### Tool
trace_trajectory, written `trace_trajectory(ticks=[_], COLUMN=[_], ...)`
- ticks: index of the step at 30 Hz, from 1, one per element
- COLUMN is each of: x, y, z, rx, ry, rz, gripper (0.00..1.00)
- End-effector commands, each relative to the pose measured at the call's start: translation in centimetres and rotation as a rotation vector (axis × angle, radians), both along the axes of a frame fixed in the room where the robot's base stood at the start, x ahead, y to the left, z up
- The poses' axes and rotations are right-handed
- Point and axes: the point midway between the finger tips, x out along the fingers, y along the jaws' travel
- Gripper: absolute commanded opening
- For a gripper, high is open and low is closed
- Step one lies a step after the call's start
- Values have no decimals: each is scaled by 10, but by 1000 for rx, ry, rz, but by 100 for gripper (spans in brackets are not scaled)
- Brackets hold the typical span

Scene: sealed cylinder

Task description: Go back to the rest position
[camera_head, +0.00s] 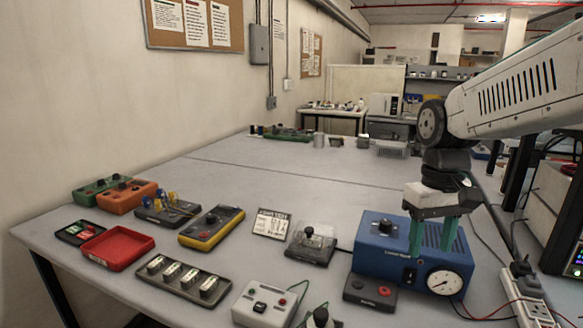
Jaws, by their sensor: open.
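My gripper (433,236) hangs from my arm at the right of the view, fingers pointing down. Its two green fingers are apart, with nothing seen between them. The fingers overlap the blue box (376,255) with a round dial gauge (444,282) on its front. I cannot tell whether the fingertips touch the box or stand in front of or above it. No separate sealed cylinder can be made out clearly.
The grey table (300,180) is clear in the middle. Near its front lie a red tray (118,249), a yellow-edged device (211,227), a black strip (184,278), a white button box (264,304) and a small dark box (370,292). Cables and a power strip (525,296) are at right.

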Motion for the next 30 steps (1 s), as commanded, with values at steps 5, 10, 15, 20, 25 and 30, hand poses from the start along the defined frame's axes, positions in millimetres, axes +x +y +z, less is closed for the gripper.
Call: trace_trajectory(ticks=[5, 10, 15, 20, 25, 30], x=[-69, -125, -167, -185, -187, -187], y=[-6, -9, -12, -13, -13, -13], z=[-1, -9, -17, -17, -10, -10], rx=[-5, -6, -3, 2, 5, 5], ry=[-28, -63, -113, -163, -198, -199], rz=[-81, -140, -166, -172, -174, -175], gripper=[50, 50, 50, 50, 50, 50])
